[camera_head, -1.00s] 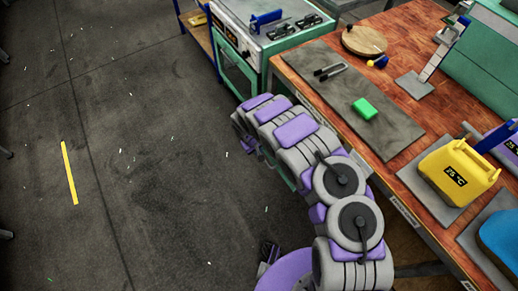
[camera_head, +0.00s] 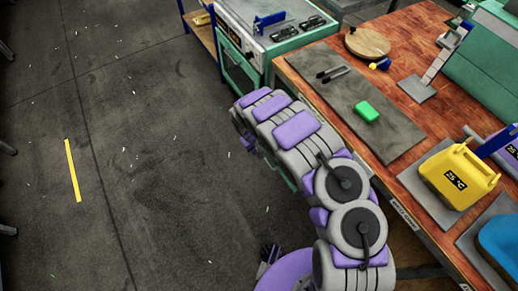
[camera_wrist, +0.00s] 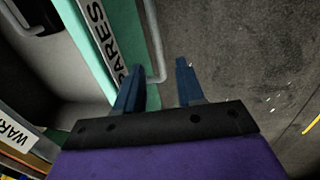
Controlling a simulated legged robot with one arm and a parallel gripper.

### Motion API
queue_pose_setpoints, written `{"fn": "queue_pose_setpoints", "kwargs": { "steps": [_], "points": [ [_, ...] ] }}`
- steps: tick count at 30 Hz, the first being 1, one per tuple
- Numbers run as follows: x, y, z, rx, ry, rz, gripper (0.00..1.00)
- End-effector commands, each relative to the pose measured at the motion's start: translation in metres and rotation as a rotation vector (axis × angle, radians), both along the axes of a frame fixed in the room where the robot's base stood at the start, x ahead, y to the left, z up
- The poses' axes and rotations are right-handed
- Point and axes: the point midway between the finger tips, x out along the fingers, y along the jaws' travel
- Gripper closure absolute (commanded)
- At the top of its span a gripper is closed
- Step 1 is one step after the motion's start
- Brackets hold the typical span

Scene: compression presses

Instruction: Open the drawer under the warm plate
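In the wrist view my gripper (camera_wrist: 160,88) is open, its two blue fingers apart. A pale bar handle (camera_wrist: 155,45) on a green front (camera_wrist: 92,45) lettered "…PARES" ends between or just beyond the fingertips; contact cannot be told. In the head view my arm hides the gripper and fronts below the bench. A green cabinet (camera_head: 238,75) with a grey top stands at its far end. I cannot tell which surface is the warm plate.
The wooden bench (camera_head: 410,180) runs along the right.

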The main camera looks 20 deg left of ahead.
Motion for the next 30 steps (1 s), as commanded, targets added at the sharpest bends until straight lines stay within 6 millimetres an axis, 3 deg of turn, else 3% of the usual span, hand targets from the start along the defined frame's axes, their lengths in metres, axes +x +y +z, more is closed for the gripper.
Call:
{"fn": "queue_pose_setpoints", "kwargs": {
  "steps": [3, 15, 21, 30],
  "points": [
    [-0.003, 0.004, 0.032, 0.000, -0.004, 0.000, 0.62],
    [-0.015, 0.014, 0.109, 0.001, -0.001, -0.001, 0.62],
    [-0.018, 0.016, 0.126, 0.000, 0.000, -0.001, 0.62],
    [-0.019, 0.016, 0.128, -0.001, 0.002, -0.001, 0.62]
  ]
}}
